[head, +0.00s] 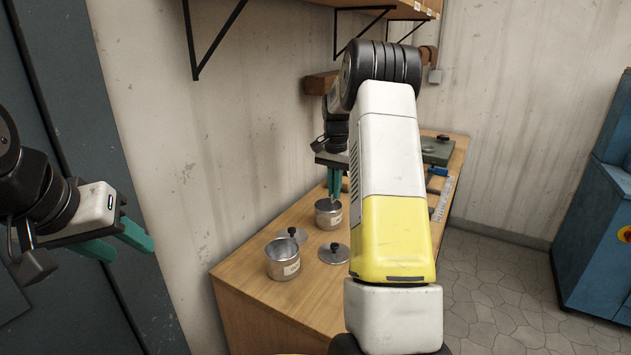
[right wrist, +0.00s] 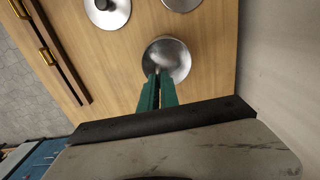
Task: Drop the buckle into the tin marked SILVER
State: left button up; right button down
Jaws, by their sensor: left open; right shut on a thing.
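Two open metal tins stand on the wooden bench: a near tin (head: 283,266) and a far tin (head: 326,218). Both have pale labels that I cannot read, so I cannot tell which is SILVER. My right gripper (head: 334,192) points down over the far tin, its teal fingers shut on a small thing. The buckle itself is too small or hidden to make out. In the right wrist view the fingertips (right wrist: 157,77) overlap the rim area of a round tin (right wrist: 172,52); its inside looks empty. My left gripper (head: 127,243) is open and empty, at the left, away from the bench.
A lid with a black knob (head: 333,254) lies between the tins on the right, and another lid (head: 292,234) lies behind the near tin. A ruler (head: 443,198) and a grey-green block (head: 436,152) lie at the bench's far end. Shelves hang above. A blue machine (head: 600,215) stands right.

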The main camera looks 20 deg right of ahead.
jog(key=shift+f, duration=0.8)
jog(key=c, duration=1.5)
grip_release()
jog(key=shift+r, duration=3.9)
